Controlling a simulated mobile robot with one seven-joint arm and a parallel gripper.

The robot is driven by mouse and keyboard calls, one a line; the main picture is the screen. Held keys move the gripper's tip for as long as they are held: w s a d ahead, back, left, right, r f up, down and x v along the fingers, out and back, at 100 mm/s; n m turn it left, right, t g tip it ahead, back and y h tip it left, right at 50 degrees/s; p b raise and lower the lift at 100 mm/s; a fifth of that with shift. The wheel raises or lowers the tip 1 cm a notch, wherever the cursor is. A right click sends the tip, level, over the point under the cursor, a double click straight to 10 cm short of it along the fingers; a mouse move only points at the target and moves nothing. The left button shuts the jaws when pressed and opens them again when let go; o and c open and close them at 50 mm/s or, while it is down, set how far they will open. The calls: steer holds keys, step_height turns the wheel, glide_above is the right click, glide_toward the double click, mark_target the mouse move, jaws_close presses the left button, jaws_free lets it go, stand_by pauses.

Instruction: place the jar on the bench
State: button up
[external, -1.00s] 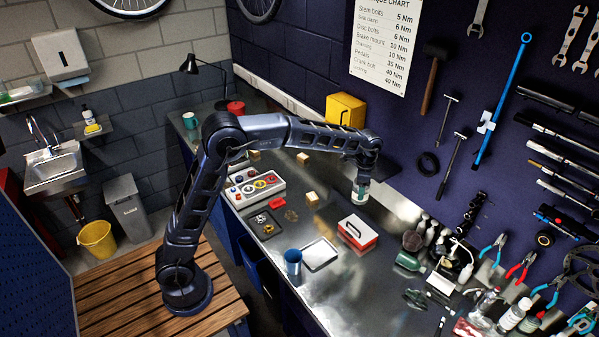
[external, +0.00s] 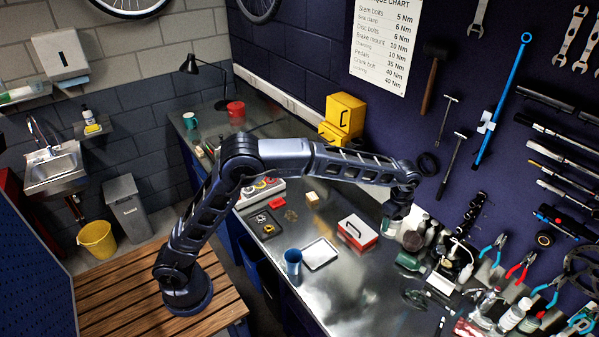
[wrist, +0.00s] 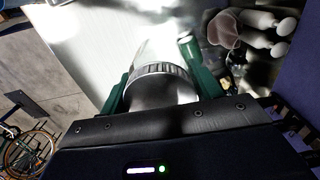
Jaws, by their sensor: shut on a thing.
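The jar (wrist: 160,72) is a clear glass one with a ridged grey lid. In the wrist view it sits between the green fingers of my gripper, which is shut on it. In the external view my gripper (external: 395,213) points down, with the jar (external: 390,229) below it, small and partly hidden. They are over the bench (external: 335,288), just right of the red-and-white box. I cannot tell whether the jar's base touches the bench top.
The red-and-white box (external: 358,232) is close on the left. Bottles and a dark round item (external: 413,241) crowd the right side. The bench front is clear.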

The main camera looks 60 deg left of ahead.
step_height(320, 180, down, 18)
steer(key=shift+f, duration=0.2)
stand_by(0.4)
steer(key=shift+f, duration=0.15)
steer(key=o, duration=1.1)
steer(key=shift+c, duration=0.2)
